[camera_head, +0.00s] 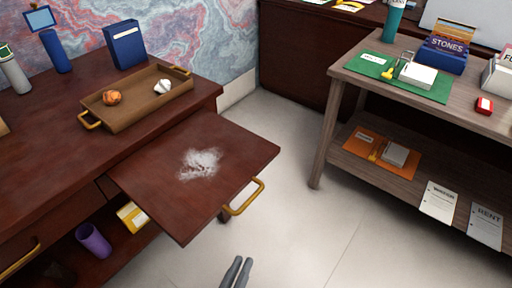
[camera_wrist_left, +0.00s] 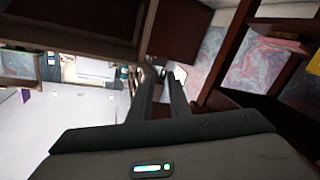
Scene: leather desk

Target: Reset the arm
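My left gripper (camera_head: 236,272) shows at the bottom of the head view, over the pale floor. Its two grey fingers point up the picture and are close together, with a narrow gap between the tips and nothing seen in it. It is below and apart from the brass handle (camera_head: 244,197) of the pulled-out desk leaf (camera_head: 235,150). In the left wrist view the fingers (camera_wrist_left: 163,90) also show, slightly apart and empty. My right gripper is in neither view.
A wooden tray (camera_head: 140,115) with an orange ball-like item (camera_head: 112,97) and a white one (camera_head: 162,86) sits on the dark desk. White powder (camera_head: 200,162) lies on the leaf. A shelf table (camera_head: 340,78) stands at right. Floor (camera_head: 290,220) between is clear.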

